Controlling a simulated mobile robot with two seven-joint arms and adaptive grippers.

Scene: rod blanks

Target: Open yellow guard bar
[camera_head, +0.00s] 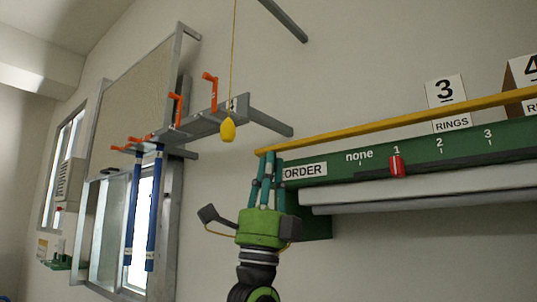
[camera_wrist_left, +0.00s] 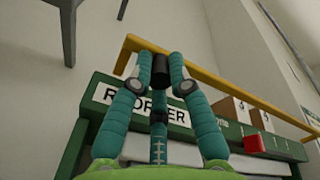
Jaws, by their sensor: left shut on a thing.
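The yellow guard bar (camera_head: 400,121) runs across the front of a green panel (camera_head: 440,150), rising to the right in the head view. In the left wrist view the bar (camera_wrist_left: 225,84) slants down to the right, with a bent left end. My left gripper (camera_head: 265,160) is at the bar's left end, its teal fingers pointing up. In the left wrist view its fingertips (camera_wrist_left: 160,68) are closed around a short dark piece at the bar; I cannot tell whether that piece belongs to the bar. My right gripper is not in view.
A yellow pull knob (camera_head: 227,130) hangs on a cord. Orange hooks (camera_head: 210,90) and blue tubes (camera_head: 152,210) are at left.

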